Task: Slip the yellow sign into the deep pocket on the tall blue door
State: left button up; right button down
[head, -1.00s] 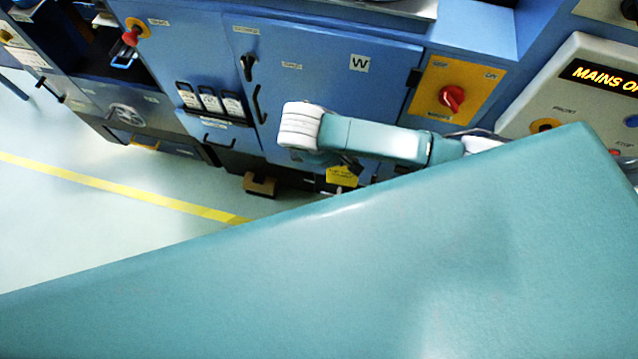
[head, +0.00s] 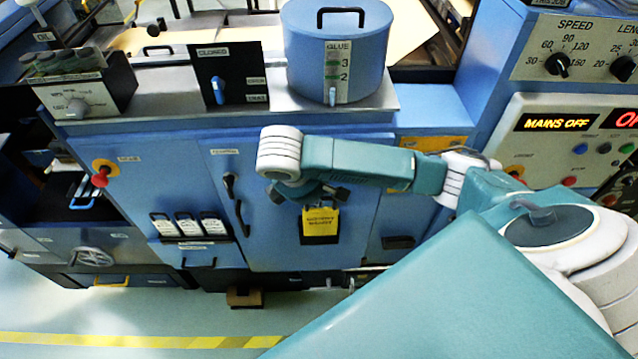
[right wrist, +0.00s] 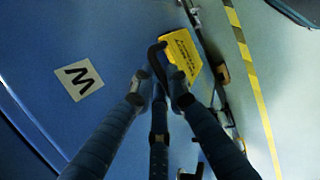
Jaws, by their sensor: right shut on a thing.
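The yellow sign (head: 320,226) has dark print and a black hook-like top. It hangs below my right gripper (head: 314,194) in front of the tall blue door (head: 290,248). In the right wrist view my right gripper (right wrist: 158,82) is shut on the black top of the yellow sign (right wrist: 184,56), which hangs tilted in that picture. The door's "W" label (right wrist: 78,78) shows there too; in the head view my arm hides it. I cannot make out a deep pocket on the door; my arm covers its upper part. My left gripper is not in view.
Black handles (head: 243,217) stick out at the door's left edge. Left of it is a row of white-labelled black holders (head: 188,225). A blue glue pot (head: 338,50) stands on the top above the door. A brown block (head: 245,298) lies on the floor below.

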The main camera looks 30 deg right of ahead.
jog(key=shift+w+d, duration=1.7)
jog(key=shift+w, duration=1.25)
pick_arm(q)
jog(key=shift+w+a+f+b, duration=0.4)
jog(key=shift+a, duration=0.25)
pick_arm(e)
notch_tip(320, 180, down, 13)
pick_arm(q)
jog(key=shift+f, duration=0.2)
pick_arm(e)
jog(key=shift+d+f, duration=0.1)
jog(key=shift+f, duration=0.55)
